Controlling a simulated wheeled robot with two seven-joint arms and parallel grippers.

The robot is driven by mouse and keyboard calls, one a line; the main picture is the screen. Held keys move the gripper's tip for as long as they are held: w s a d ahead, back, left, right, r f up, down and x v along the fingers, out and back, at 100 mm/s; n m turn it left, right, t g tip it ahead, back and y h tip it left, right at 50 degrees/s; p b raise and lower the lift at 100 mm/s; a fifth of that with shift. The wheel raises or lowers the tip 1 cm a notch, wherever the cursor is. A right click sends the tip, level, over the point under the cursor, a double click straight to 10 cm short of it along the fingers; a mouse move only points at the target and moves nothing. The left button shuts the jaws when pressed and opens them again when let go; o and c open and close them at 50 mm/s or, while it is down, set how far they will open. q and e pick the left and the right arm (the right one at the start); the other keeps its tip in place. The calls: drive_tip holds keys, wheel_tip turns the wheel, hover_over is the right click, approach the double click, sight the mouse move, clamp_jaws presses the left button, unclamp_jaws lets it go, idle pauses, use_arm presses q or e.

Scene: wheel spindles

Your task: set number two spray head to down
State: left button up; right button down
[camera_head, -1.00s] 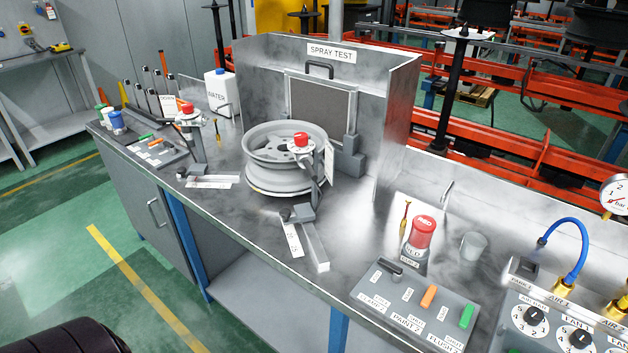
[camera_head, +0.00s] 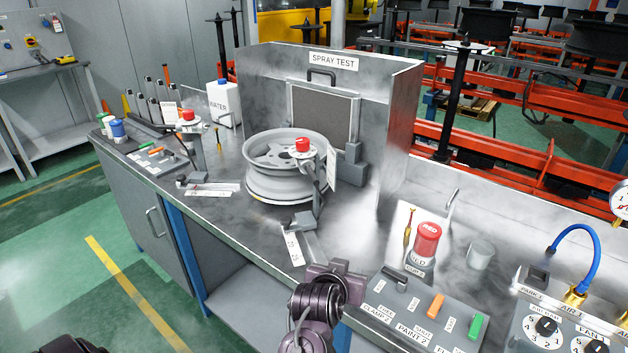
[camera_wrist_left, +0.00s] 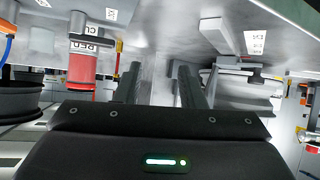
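The number two spray head (camera_head: 302,147), with a red cup on top, stands on a post at the front of a grey wheel (camera_head: 262,180). At its foot is a grey lever base (camera_head: 300,222); a white label plate (camera_head: 293,248) lies in front of it, too small to read. My left gripper (camera_head: 338,275) is low at the bench's front edge, between that base and the clamp panel, apart from both. In the left wrist view its two dark fingers (camera_wrist_left: 160,85) are apart with nothing visible between them. My right gripper is not in view.
The RED cup (camera_head: 427,241) stands right of my left gripper, behind the switch panel (camera_head: 420,310). Another spray head (camera_head: 188,118) stands at the left. The SPRAY TEST booth wall (camera_head: 400,130) rises behind the wheel. Bare bench lies between wheel and RED cup.

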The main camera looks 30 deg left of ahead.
sight(318, 184)
use_arm(q)
drive_tip(key=w+a+r+n+y, duration=0.1)
drive_tip(key=a+r+n+y, duration=0.1)
drive_tip(key=a+r+y, duration=0.1)
drive_tip(key=w+a+r+n+y, duration=0.2)
drive_tip(key=a+r+n+y, duration=0.1)
drive_tip(key=r+y, duration=0.2)
drive_tip(key=w+a+r+n+y, duration=0.2)
drive_tip(key=r+y, duration=0.1)
drive_tip(key=r, duration=0.2)
drive_tip(key=shift+w+a+n+y, duration=0.2)
drive_tip(key=shift+a+n+y, duration=0.1)
drive_tip(key=shift+a+y, duration=0.1)
drive_tip(key=p+x, duration=0.1)
drive_tip(key=x, duration=0.5)
drive_tip(key=shift+w, duration=0.1)
drive_tip(key=shift+w+a+p, duration=0.3)
drive_tip(key=shift+w+a, duration=0.05)
drive_tip(key=shift+a, duration=0.15)
clamp_jaws()
